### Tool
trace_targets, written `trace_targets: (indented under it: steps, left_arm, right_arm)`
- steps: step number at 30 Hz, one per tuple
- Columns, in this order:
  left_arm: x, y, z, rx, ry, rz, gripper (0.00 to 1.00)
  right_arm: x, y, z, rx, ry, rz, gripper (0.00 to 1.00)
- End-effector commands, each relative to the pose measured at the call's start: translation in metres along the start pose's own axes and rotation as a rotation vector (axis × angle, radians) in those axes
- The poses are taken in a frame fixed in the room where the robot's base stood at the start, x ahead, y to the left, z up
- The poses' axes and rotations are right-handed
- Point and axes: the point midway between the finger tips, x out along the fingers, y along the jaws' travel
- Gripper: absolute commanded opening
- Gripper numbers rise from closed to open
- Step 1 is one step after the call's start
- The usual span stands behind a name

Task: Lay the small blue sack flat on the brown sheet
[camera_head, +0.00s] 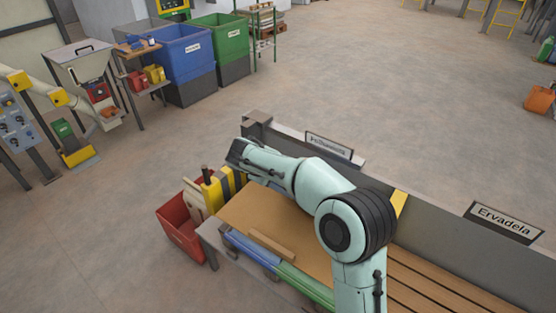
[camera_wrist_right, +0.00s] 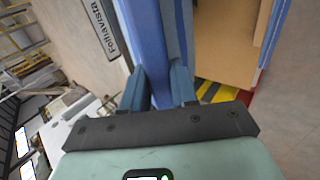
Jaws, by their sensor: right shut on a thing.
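The brown sheet (camera_head: 245,213) lies flat on the bench top in the head view, partly covered by my right arm. In the right wrist view, my right gripper (camera_wrist_right: 160,85) is shut on the small blue sack (camera_wrist_right: 152,40), which stands edge-on between the fingers and runs out of the top of the picture. A brown surface (camera_wrist_right: 222,45) shows beside it. In the head view, my right wrist is over the far left end of the bench; its fingers and the sack cannot be made out there. My left gripper is in neither view.
A grey back wall with name plates, one reading Ervadela (camera_head: 503,222), runs along the bench. A yellow-black striped part (camera_head: 225,185) and a red bin (camera_head: 180,225) are at the bench's left end. Blue and green folded pieces (camera_head: 305,285) lie along the front edge.

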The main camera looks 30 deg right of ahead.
Motion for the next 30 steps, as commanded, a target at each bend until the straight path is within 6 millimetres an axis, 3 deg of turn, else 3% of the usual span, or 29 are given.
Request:
trace_targets:
  steps: [9,18,30]
  left_arm:
    - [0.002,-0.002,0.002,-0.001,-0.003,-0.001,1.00]
    - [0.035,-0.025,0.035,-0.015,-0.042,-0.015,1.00]
    - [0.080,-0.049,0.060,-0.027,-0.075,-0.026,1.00]
  right_arm:
    - [0.031,-0.034,0.001,-0.011,0.000,0.162,0.00]
    - [0.049,-0.064,0.003,-0.011,-0.002,0.257,0.00]
    - [0.070,-0.099,0.003,-0.013,-0.002,0.389,0.00]
